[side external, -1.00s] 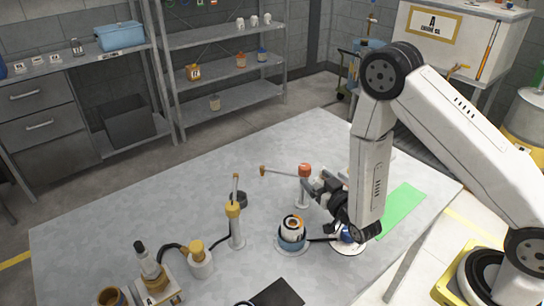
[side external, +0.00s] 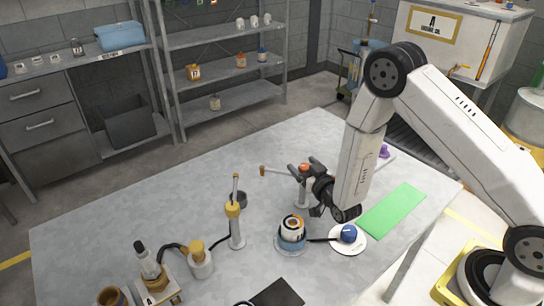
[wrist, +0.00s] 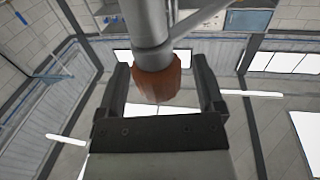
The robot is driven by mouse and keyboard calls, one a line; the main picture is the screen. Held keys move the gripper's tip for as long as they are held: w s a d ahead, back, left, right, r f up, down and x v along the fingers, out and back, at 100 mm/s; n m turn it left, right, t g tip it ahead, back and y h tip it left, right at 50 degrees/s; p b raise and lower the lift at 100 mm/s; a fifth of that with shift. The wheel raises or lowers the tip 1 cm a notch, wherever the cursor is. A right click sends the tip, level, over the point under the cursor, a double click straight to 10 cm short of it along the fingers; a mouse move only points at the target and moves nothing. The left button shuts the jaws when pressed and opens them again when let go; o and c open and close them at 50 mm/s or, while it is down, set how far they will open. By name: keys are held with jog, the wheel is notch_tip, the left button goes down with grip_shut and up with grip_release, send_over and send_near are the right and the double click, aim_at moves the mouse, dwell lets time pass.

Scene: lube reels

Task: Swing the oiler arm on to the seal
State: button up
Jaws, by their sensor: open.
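A pale post with an orange-red cap (side external: 304,167) stands mid-table. Its thin arm points left and ends in a small brown tip (side external: 262,170). My gripper (side external: 300,170) is open at the cap's height. In the wrist view, the orange cap (wrist: 157,83) and grey post lie between my spread fingers (wrist: 158,75); contact is unclear. A second post with a yellow cap (side external: 234,209) and an upright thin arm stands to the left. A white, orange and black ring-like part (side external: 292,227) sits on a blue round base (side external: 290,243). I cannot tell which part is the seal.
A white disc (side external: 352,246) with a blue knob (side external: 348,233) and dark handle lies right of the base. A green mat (side external: 392,210) lies farther right. The table's back left is clear.

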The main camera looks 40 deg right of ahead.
jog(key=shift+w+d, duration=0.15)
jog(key=shift+w, duration=0.5)
grip_shut()
